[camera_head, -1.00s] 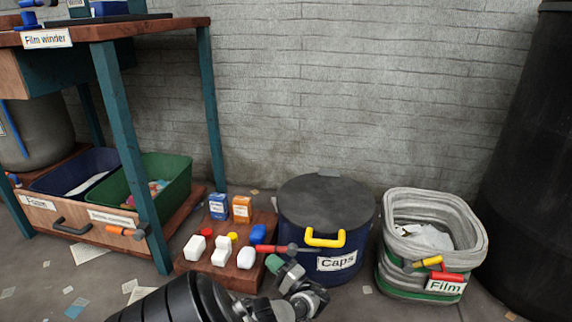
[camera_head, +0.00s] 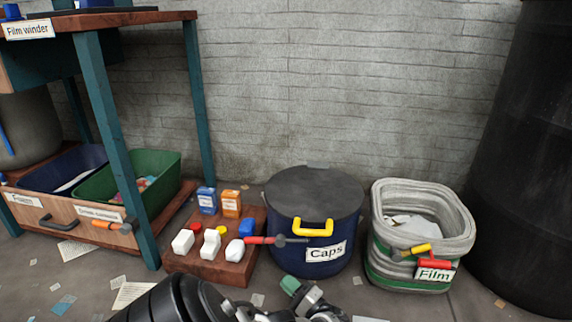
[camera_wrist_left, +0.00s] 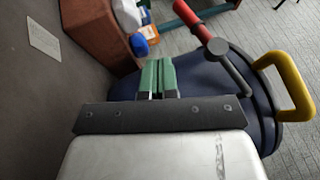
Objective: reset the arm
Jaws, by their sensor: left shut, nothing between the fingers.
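My left arm comes in at the bottom of the head view. My left gripper (camera_head: 290,286) is low in the picture, in front of the blue Caps bin (camera_head: 283,258), with a green fingertip showing. In the left wrist view its two green fingers (camera_wrist_left: 157,78) are together with nothing between them. The dark blue bin (camera_wrist_left: 210,85) with its yellow handle lies beyond the fingers there. My right gripper is not in view.
A low wooden block (camera_head: 181,263) holds small boxes, white bottles and caps. The Film basket (camera_head: 455,222) is at the right. The Film winder table (camera_head: 150,17) stands left, above green (camera_head: 168,175) and blue bins.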

